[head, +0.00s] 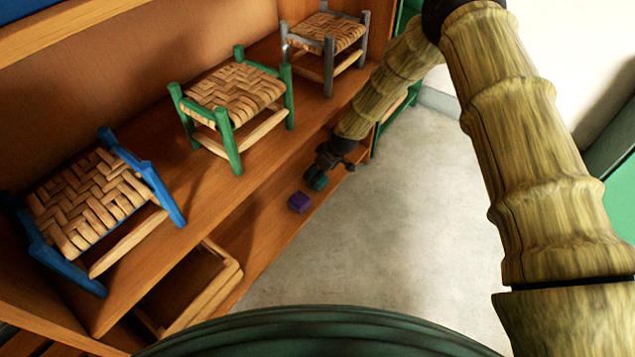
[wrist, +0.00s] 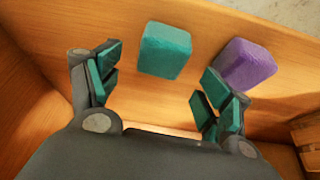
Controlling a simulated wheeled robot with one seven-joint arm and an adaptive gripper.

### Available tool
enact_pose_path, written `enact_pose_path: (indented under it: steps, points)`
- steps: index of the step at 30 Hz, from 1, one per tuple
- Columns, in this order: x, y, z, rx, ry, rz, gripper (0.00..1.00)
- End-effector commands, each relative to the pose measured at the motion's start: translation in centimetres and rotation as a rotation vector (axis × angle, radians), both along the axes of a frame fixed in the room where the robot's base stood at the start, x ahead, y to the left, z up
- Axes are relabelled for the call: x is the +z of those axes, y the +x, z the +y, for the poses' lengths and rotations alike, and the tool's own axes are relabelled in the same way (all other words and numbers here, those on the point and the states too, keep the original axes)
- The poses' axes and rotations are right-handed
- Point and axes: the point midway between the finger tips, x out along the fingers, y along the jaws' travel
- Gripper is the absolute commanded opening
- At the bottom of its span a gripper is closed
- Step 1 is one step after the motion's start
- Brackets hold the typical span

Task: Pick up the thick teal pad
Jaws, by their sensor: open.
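The thick teal pad (wrist: 165,51) lies on a wooden shelf in the wrist view, a block with rounded edges. My gripper (wrist: 158,88) is open, with one finger to the left of the pad and the other to its lower right. The pad is just beyond the fingertips, roughly in line with the gap between them, and nothing is held. In the head view my gripper (head: 317,181) is low over the lower shelf. Teal shows at its tip there, but I cannot tell pad from finger pads.
A purple block (wrist: 245,64) lies close to the right finger; it also shows in the head view (head: 299,202). A wooden tray (head: 222,285) sits further left on the lower shelf (head: 258,230). Blue, green (head: 232,110) and grey stools stand on the shelf above.

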Motion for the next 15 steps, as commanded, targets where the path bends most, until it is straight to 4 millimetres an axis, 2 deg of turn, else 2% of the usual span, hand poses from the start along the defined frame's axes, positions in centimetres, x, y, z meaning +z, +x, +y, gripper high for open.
enact_pose_path:
  steps: [1, 9, 15]
  points:
    - [-0.9, 0.1, 0.2, 0.0, 0.0, 0.001, 0.79]
    - [-3.6, 0.9, 1.1, 0.0, 0.0, 0.001, 0.79]
    - [-4.0, 1.1, 1.3, 0.0, 0.0, 0.001, 0.79]
